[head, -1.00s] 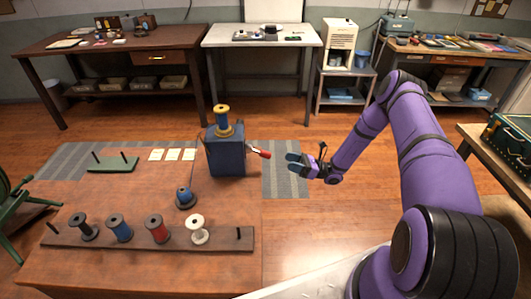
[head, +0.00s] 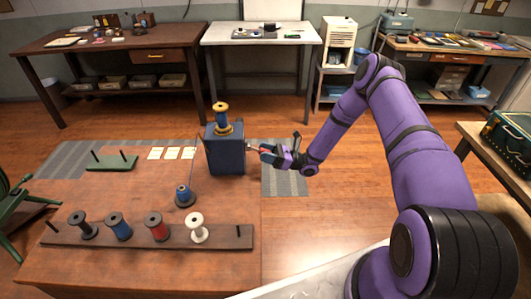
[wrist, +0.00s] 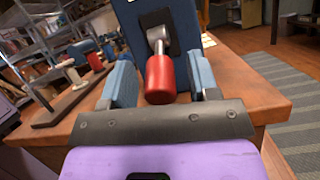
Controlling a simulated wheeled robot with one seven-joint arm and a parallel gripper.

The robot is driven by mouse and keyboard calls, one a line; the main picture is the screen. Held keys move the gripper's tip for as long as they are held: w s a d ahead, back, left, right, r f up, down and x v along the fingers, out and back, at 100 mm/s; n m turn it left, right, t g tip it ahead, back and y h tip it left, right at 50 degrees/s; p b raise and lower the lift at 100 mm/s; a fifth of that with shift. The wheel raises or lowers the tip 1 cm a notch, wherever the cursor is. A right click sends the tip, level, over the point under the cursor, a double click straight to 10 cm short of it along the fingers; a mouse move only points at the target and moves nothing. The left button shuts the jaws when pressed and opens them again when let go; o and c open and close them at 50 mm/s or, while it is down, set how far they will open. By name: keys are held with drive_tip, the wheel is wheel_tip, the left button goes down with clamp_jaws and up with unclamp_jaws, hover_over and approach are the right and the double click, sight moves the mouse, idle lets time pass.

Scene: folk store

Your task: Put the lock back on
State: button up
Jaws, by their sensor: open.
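A blue box-shaped device (head: 226,155) stands on the right part of the wooden table, with a yellow spool (head: 221,114) on top. A lever with a red handle sticks out of its right side; in the wrist view the red handle (wrist: 160,78) hangs from a metal shaft on a dark plate. My gripper (head: 268,152) is at the handle. In the wrist view my gripper (wrist: 162,85) is open, with one blue finger on each side of the red handle and a gap visible on both sides. I cannot make out a separate lock.
A wooden rack (head: 85,240) with several spools lies along the table's front. A green peg base (head: 111,163) and white cards (head: 172,153) lie to the left. Floor right of the table is clear.

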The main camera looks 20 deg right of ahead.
clamp_jaws()
drive_tip(key=shift+r, duration=0.15)
drive_tip(key=shift+s+d+r+g+h, duration=0.15)
drive_tip(key=shift+r+g+h, duration=0.4)
drive_tip(key=shift+h, duration=0.75)
drive_tip(key=shift+d+r+g+h, duration=0.1)
drive_tip(key=shift+r+g+h, duration=0.15)
drive_tip(key=shift+r+h, duration=0.8)
drive_tip(key=shift+a+r+g+h, duration=0.2)
drive_tip(key=shift+r+g+h, duration=0.3)
drive_tip(key=shift+h, duration=0.75)
drive_tip(key=shift+a+r+g+h, duration=0.25)
drive_tip(key=shift+r+h, duration=0.35)
drive_tip(key=shift+h, duration=0.6)
drive_tip(key=shift+d, duration=0.1)
unclamp_jaws()
